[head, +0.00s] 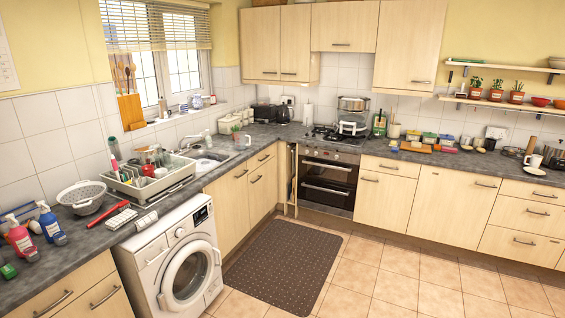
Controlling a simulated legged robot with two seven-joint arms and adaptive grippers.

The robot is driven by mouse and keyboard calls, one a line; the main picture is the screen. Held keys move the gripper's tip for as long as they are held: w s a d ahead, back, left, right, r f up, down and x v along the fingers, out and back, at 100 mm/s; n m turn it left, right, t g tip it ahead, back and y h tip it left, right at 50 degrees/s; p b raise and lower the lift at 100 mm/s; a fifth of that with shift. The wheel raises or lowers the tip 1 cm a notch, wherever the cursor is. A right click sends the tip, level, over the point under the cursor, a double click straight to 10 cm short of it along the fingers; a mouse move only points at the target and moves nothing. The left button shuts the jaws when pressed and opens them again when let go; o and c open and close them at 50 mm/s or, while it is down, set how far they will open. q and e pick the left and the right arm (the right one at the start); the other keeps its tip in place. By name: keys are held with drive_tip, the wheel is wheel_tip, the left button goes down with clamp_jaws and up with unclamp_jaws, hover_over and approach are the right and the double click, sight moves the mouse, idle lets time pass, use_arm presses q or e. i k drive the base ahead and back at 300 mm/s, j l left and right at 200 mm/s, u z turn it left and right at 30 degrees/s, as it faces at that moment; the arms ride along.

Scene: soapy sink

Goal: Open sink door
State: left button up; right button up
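The sink (208,156) is set in the dark worktop along the left wall, with a tap and a dish rack beside it. Below it is a pale wood cabinet door (228,208) with a metal handle (241,174) near its top. This door looks shut. A second pale door (262,195) with a handle (256,179) adjoins it on the right, under a drawer front; it also looks shut. Neither of my grippers shows in the head view.
A white washing machine (179,259) stands left of the sink cabinet. A dark dotted mat (283,265) lies on the tiled floor before it. An oven (327,184) is at the back. A narrow gap or panel (291,181) shows left of it. The tiled floor is otherwise clear.

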sight(228, 193)
drive_tip(key=i, duration=2.4)
